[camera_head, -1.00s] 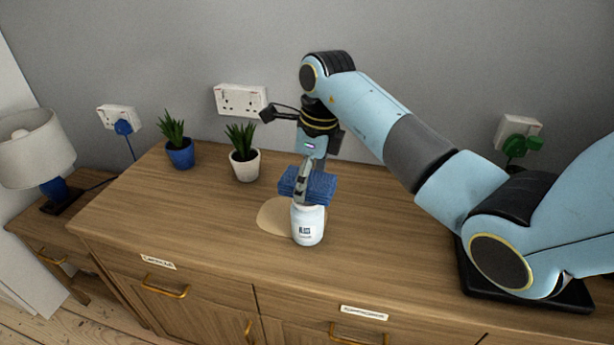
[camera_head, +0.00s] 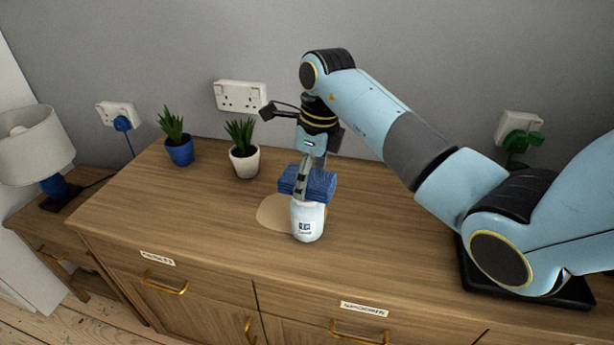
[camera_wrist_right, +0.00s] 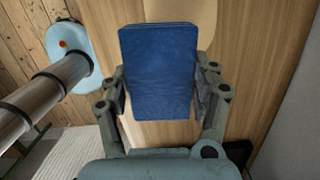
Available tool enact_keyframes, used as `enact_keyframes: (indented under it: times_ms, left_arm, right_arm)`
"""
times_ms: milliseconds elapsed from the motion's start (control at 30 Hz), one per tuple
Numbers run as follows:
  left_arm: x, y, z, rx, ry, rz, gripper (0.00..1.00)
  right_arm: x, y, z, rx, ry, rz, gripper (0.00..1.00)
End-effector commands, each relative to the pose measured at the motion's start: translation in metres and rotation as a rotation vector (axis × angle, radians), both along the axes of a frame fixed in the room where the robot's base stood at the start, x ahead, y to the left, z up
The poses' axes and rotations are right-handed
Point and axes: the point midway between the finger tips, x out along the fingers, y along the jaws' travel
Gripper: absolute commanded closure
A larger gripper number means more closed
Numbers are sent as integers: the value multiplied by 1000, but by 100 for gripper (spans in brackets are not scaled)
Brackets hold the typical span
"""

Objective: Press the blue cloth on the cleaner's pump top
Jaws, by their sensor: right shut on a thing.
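The blue cloth (camera_head: 314,183) is a folded stack, held level over the white cleaner bottle (camera_head: 307,223) on the sideboard. My right gripper (camera_head: 302,186) points down and is shut on the cloth. In the right wrist view the cloth (camera_wrist_right: 160,75) sits between the two fingers of my right gripper (camera_wrist_right: 160,95). The cloth covers the top of the bottle, so the pump top is hidden. Whether the cloth touches it I cannot tell. My left gripper is not in view.
A beige round patch (camera_head: 276,212) lies on the sideboard (camera_head: 180,215) beside the bottle. A white-potted plant (camera_head: 244,160) and a blue-potted plant (camera_head: 179,150) stand behind left. A lamp (camera_head: 35,145) stands on a lower table at left. The sideboard's left front is clear.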

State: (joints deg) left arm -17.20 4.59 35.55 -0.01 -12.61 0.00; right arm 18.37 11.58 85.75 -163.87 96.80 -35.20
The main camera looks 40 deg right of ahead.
Motion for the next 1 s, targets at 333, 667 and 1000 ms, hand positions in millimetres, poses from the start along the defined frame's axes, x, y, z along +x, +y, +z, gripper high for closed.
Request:
enact_keyframes:
  times_ms: [333, 667, 1000]
  left_arm:
    - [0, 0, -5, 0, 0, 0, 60]
    - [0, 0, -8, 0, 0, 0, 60]
    - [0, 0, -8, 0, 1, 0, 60]
  right_arm:
    - [0, 0, -5, 0, 0, 0, 64]
    - [0, 0, -8, 0, 0, 0, 64]
    - [0, 0, -8, 0, 0, 0, 64]
